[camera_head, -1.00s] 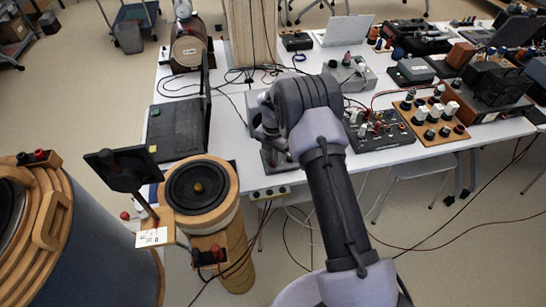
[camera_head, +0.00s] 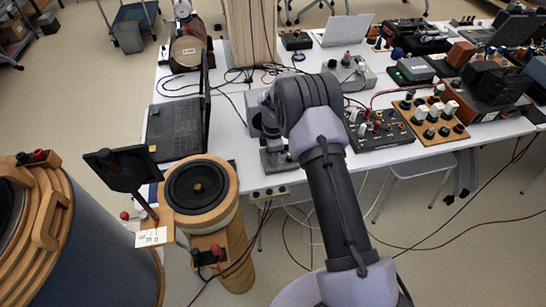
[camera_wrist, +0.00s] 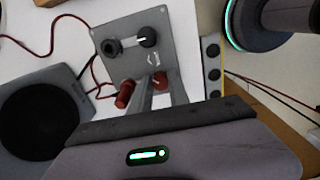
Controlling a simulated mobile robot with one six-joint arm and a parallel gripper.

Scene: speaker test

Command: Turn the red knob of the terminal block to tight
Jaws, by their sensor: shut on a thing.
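The terminal block (camera_wrist: 178,52) is a grey panel in the wrist view, with black and red parts on its face. A black knob (camera_wrist: 147,37) with a white mark and a black round post (camera_wrist: 111,47) are at its far end. A red post (camera_wrist: 125,93) stands at its near left corner. The red knob (camera_wrist: 160,79) is between the fingertips of my gripper (camera_wrist: 161,84), which is shut on it. The fingers partly hide the knob, so its setting is hard to tell.
A dark round speaker (camera_wrist: 38,122) is left of the block in the wrist view, with red cables nearby. In the head view, a laptop (camera_head: 176,128) is left of my arm. A black box with knobs (camera_head: 380,130) is to its right.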

